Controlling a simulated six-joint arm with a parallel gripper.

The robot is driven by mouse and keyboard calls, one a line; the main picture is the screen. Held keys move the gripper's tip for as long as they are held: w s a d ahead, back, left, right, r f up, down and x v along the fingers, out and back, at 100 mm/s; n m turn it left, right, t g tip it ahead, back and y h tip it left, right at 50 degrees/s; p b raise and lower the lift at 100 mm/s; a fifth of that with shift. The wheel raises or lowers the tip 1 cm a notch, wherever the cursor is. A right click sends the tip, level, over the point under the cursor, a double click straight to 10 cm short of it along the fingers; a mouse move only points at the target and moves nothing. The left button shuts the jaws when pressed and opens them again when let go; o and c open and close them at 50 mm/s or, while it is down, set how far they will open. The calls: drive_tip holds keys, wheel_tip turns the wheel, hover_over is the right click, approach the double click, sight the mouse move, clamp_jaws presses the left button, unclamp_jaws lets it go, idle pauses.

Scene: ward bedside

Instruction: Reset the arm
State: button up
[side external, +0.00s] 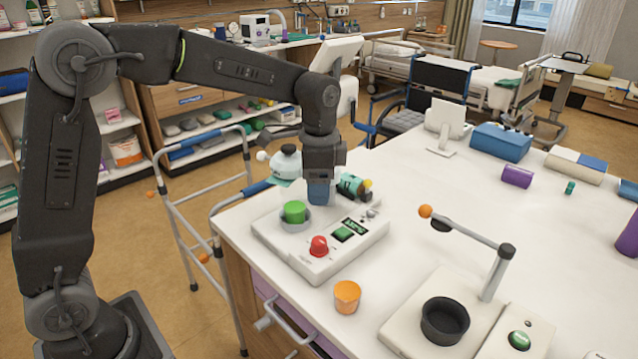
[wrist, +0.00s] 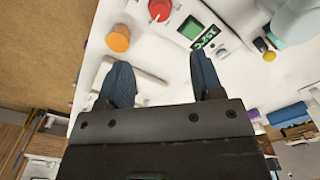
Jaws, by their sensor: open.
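My gripper (side external: 321,193) points down near the back edge of a white console in the side view; its blue fingers overlap there. The console (side external: 320,262) carries a green cap (side external: 294,211), a red knob (side external: 319,246) and a green display (side external: 345,234). To its right, a white stand (side external: 395,333) has a thin grey swing arm (side external: 472,233) with an orange ball (side external: 425,211) on its end.
The stand holds a black cup (side external: 445,320); a green button (side external: 519,340) is beside it. An orange cup (side external: 347,297) stands near the table's front edge. A blue box (side external: 501,142) is at the back; mid-table is clear.

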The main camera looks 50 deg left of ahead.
drive_tip(key=s+r+n+t, duration=0.1)
drive_tip(key=s+n+t, duration=0.1)
drive_tip(key=s, duration=0.5)
drive_tip(key=s+a+r+n+t, duration=0.1)
drive_tip(key=s+n, duration=0.3)
drive_tip(key=s, duration=0.4)
drive_tip(key=s+a+r+n+t, duration=0.1)
drive_tip(key=s+r+n+t, duration=0.1)
drive_tip(key=s, duration=0.5)
drive_tip(key=shift+s+r+n+t, duration=0.25)
drive_tip(key=shift+s+n+t, duration=0.1)
drive_tip(key=shift+n, duration=0.15)
